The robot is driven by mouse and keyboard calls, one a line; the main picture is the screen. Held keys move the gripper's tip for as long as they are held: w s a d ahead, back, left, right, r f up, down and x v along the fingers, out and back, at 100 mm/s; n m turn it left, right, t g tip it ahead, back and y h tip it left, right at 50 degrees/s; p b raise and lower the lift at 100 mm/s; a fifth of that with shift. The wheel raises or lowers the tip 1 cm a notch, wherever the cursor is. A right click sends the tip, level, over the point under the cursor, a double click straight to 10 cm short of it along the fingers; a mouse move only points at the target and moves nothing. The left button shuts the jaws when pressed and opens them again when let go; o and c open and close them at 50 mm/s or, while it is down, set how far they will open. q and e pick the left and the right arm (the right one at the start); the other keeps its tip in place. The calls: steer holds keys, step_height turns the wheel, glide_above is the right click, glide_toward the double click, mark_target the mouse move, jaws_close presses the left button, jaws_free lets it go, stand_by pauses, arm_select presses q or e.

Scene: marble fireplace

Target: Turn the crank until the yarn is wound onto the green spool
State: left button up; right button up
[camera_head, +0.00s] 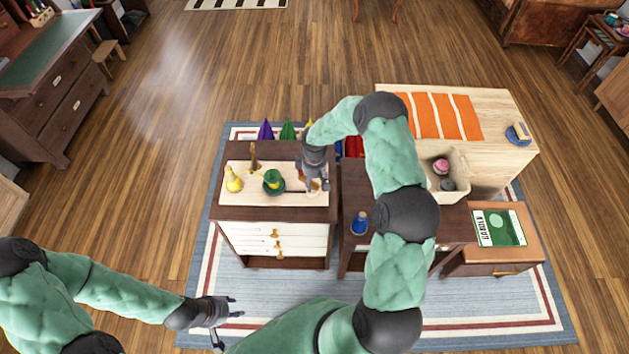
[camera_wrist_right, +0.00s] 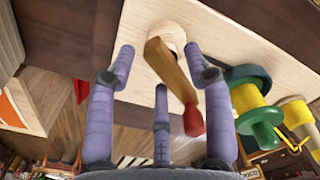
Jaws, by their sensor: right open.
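The green spool (camera_head: 273,182) stands on a pale board (camera_head: 293,197) on top of a dark cabinet; it also shows at the right of the right wrist view (camera_wrist_right: 262,115). A yellow spool-like piece (camera_head: 233,180) is left of it, with yellow strand near it in the wrist view (camera_wrist_right: 297,118). The crank, a wooden arm (camera_wrist_right: 170,68) with a red knob (camera_wrist_right: 193,119), lies between the spread fingers of my right gripper (camera_wrist_right: 158,62). That gripper (camera_head: 317,184) is open at the board's right end. My left gripper (camera_head: 230,318) is open and empty over the rug.
A small wooden post (camera_head: 253,160) stands at the board's back. A blue bottle-like object (camera_head: 360,223) is on the desk right of the cabinet. A bin (camera_head: 451,163) holds pink and dark balls. Purple and green cones (camera_head: 266,130) stand behind the cabinet. The rug in front is clear.

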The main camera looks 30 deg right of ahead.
jaws_close()
steer(key=m+b, duration=0.3)
steer(key=m, duration=0.1)
steer(key=shift+f+m+b, duration=0.1)
steer(key=shift+m+b, duration=0.2)
steer(key=m+b, duration=0.1)
steer(key=m, duration=0.1)
steer(key=m+b, duration=0.1)
steer(key=m, duration=0.1)
steer(key=m+b, duration=0.1)
steer(key=m, duration=0.1)
steer(key=shift+s+a+b, duration=0.15)
steer(key=shift+a+b, duration=0.1)
steer(key=shift+b, duration=0.1)
steer(key=m+b, duration=0.1)
steer(key=m, duration=0.3)
steer(key=shift+a+b, duration=0.1)
steer(key=shift+b, duration=0.3)
steer(key=m+b, duration=0.1)
steer(key=m, duration=0.2)
steer(key=shift+a+m, duration=0.15)
steer(key=shift+m, duration=0.15)
steer(key=m+b, duration=0.1)
steer(key=m, duration=0.2)
steer(key=shift+b, duration=0.3)
steer(key=shift+a+m+b, duration=0.15)
steer(key=shift+m+b, duration=0.25)
steer(key=shift+m, duration=1.4)
